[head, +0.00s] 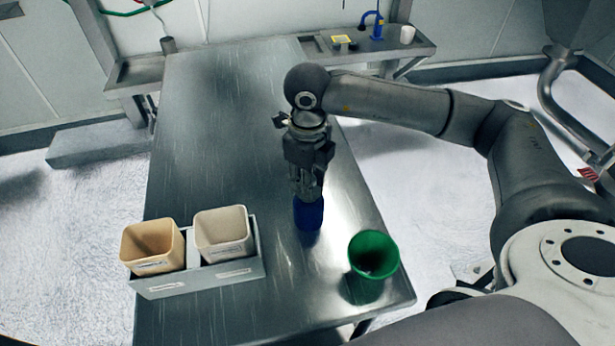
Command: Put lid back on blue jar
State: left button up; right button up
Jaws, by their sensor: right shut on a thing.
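The blue jar (309,214) stands near the middle of the metal table, left of the green container. My right gripper (308,194) points straight down at the top of the blue jar. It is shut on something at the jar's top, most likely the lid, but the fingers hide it. From this angle I cannot tell whether the lid is seated on the jar or held just above it. No separate lid shows on the table. My left gripper is not in view.
A green open container (373,254) stands right of the jar, near the table's right edge. A grey metal holder (200,278) with a tan bin (153,247) and a cream bin (223,234) stands at the left. The far part of the table (222,120) is clear.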

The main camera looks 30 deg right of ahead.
jog(key=shift+b, duration=0.6)
dwell(1.1)
jog(key=shift+f+b, duration=0.2)
jog(key=shift+b, duration=0.5)
dwell(0.9)
dwell(0.4)
jog(key=o, duration=0.8)
jog(key=shift+o, duration=0.6)
jog(key=o, duration=0.4)
jog(key=shift+r, duration=0.1)
